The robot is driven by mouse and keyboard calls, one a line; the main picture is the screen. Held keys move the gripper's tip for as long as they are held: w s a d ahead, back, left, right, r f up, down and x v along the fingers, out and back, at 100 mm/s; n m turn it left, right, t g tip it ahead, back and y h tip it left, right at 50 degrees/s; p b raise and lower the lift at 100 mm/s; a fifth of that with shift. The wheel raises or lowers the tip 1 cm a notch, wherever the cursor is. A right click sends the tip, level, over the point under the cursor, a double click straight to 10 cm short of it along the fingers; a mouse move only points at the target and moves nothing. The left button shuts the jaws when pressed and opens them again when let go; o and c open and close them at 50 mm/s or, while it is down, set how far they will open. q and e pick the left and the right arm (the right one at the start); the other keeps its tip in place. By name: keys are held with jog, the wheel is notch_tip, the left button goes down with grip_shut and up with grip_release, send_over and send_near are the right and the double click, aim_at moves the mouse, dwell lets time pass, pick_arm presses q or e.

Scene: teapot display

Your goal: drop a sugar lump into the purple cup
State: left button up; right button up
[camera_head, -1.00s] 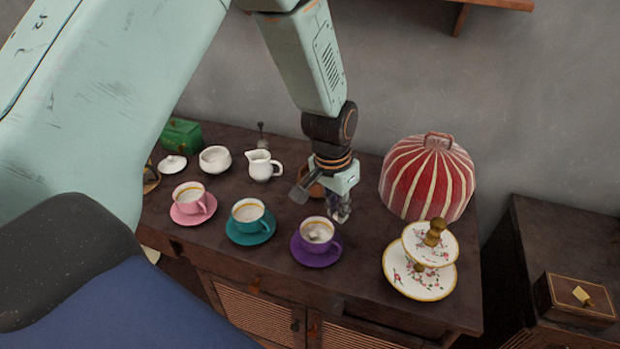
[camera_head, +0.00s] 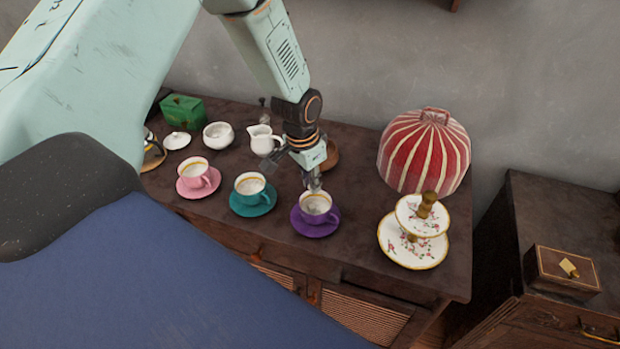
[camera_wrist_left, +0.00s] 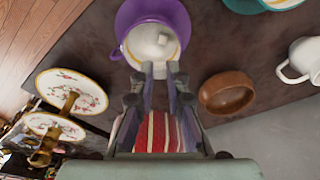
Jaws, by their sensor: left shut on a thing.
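The purple cup (camera_head: 327,217) stands on its purple saucer (camera_head: 314,232) at the front of the cabinet top. My left gripper (camera_head: 314,186) is just above the far rim of the cup, pointing down. In the left wrist view its fingertips (camera_wrist_left: 160,70) are close together at the rim of the purple cup (camera_wrist_left: 130,47), shut on a small pale sugar lump that is mostly hidden between them. A small pale shape also shows inside the cup; I cannot tell clearly what it is. My right gripper is not in view.
A teal cup (camera_head: 250,194) and a pink cup (camera_head: 194,174) stand to the left. A white creamer (camera_head: 262,141) and brown bowl (camera_head: 331,154) are behind. A tiered plate stand (camera_head: 412,252) and a red striped cosy (camera_head: 425,152) stand to the right.

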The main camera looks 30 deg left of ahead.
pick_arm(q)
jog(key=f+b, duration=0.1)
jog(key=a+f+b, duration=0.1)
jog(key=f, duration=0.1)
jog(key=shift+a+f, duration=0.15)
jog(key=shift+f, duration=0.05)
jog(key=shift+w+f, duration=0.1)
jog(key=shift+f, duration=0.05)
jog(key=shift+d+r, duration=0.3)
jog(key=shift+d, duration=0.2)
jog(key=shift+o, duration=1.3)
jog(key=o, duration=0.3)
jog(key=shift+a+f, duration=0.15)
jog(key=shift+a, duration=0.25)
jog(key=shift+o, duration=0.9)
jog(key=shift+d, duration=0.3)
jog(key=shift+a+r, duration=0.15)
jog(key=shift+r, duration=0.3)
notch_tip(320, 180, up, 11)
jog(key=s, duration=0.1)
jog(key=shift+s, duration=0.35)
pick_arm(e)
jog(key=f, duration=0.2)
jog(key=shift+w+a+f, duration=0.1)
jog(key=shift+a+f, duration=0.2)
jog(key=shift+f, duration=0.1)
pick_arm(q)
jog(key=shift+r, duration=0.15)
